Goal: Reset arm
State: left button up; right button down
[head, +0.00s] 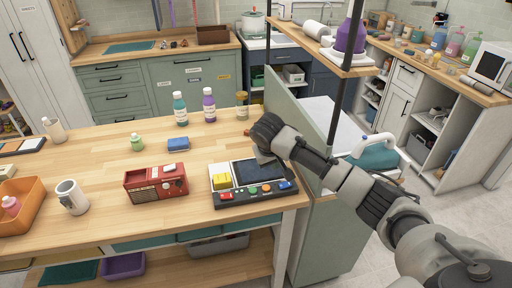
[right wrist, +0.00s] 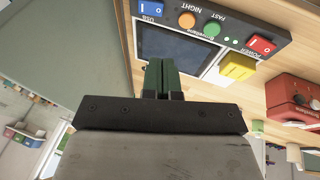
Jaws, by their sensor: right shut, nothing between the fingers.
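My right arm reaches in from the lower right of the head view. Its gripper (head: 262,157) is over the right part of the wooden table, above the back right of a control panel (head: 232,197) with a dark screen. In the right wrist view the two fingers (right wrist: 161,78) are shut together with nothing between them. The control panel (right wrist: 226,15) shows there upside down, with its screen beside the fingers. Whether the fingertips touch the panel I cannot tell. My left gripper is not in view.
A red radio (head: 156,184), a blue sponge (head: 178,143), several bottles, a white mug (head: 72,196) and an orange bin (head: 31,211) are on the table (head: 105,160). A green partition (head: 290,95) and a black post (head: 340,95) stand close to my right arm.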

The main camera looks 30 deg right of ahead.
jog(key=s+a+f+n+y, duration=0.35)
jog(key=s+a+f, duration=0.65)
jog(key=s+a, duration=0.35)
jog(key=s+r+t, duration=0.1)
jog(key=s+r, duration=0.1)
jog(key=s, duration=1.9)
notch_tip(320, 180, down, 30)
jog(key=g+b, duration=0.1)
jog(key=b, duration=0.3)
pick_arm(q)
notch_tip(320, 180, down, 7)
jog(key=b, duration=0.2)
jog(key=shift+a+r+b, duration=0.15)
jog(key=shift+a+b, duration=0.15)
jog(key=shift+b, duration=0.05)
pick_arm(e)
jog(key=s+d+f+g, duration=0.1)
jog(key=s+d+f, duration=0.1)
jog(key=s+f, duration=1.4)
notch_tip(320, 180, down, 3)
jog(key=shift+s+d+f+n+g, duration=0.1)
jog(key=shift+s+d+n+g, duration=0.15)
jog(key=shift+s+n+g, duration=0.15)
